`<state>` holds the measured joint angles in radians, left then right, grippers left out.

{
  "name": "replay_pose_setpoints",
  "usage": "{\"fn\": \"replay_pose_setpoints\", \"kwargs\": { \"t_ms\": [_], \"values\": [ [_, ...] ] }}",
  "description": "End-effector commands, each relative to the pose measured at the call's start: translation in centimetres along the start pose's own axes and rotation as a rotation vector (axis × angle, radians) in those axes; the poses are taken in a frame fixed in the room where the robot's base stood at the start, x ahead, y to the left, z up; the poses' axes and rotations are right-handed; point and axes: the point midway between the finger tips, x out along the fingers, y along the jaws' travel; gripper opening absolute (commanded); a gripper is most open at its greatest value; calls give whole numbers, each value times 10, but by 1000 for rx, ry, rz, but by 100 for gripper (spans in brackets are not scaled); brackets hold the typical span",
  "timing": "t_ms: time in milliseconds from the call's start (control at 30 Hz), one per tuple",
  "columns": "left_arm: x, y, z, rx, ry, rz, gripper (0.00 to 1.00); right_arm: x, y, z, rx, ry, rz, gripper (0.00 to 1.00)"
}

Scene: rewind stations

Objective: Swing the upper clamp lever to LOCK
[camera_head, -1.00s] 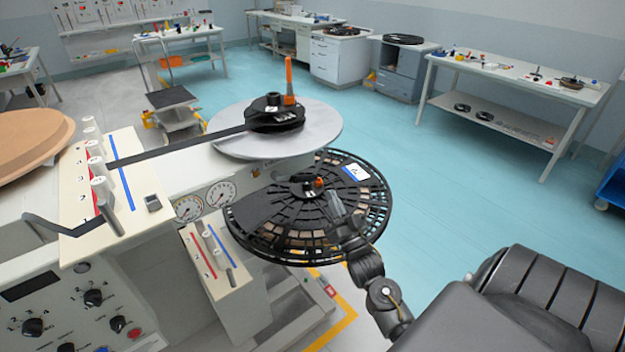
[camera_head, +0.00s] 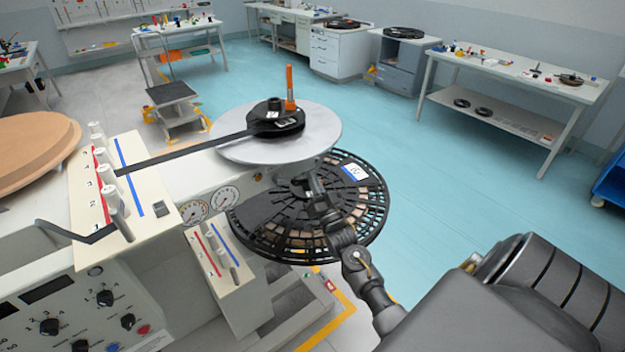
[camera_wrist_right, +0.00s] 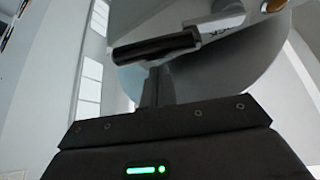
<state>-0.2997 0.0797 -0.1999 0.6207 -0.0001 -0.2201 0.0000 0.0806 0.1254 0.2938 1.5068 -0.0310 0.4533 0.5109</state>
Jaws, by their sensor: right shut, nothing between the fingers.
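The upper clamp lever (camera_head: 290,85) is an orange handle that stands upright on the black hub (camera_head: 275,122) of the upper grey disc (camera_head: 235,148). The hub has small white markings, too small to read in the head view. My right gripper (camera_head: 308,180) is shut and empty, below and to the right of the lever, over the middle of the lower black reel (camera_head: 262,242) in the picture. In the right wrist view, the shut fingers (camera_wrist_right: 158,85) are in front of a grey disc (camera_wrist_right: 235,75). A dark bar crosses above them. An orange end (camera_wrist_right: 272,6) shows at the top right. My left gripper is out of view.
A black strip (camera_head: 185,152) runs from the hub to the roller panel (camera_head: 130,205) at the left. A bent black rod (camera_head: 75,234) projects from that panel. The lower panel (camera_head: 222,262) stands near the reel. The teal floor on the right is clear.

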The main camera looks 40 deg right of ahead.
Motion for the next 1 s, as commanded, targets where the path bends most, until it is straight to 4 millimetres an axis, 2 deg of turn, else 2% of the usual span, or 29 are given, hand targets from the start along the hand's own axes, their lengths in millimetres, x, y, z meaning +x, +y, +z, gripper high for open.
{"fn": "replay_pose_setpoints", "kwargs": {
  "t_ms": [167, 1000],
  "values": [
    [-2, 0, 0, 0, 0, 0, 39, -3, 0, 8, 0, 0, 0, 0],
    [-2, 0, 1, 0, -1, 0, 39, -7, 1, 14, 69, 1, 43, 0]
  ]
}}
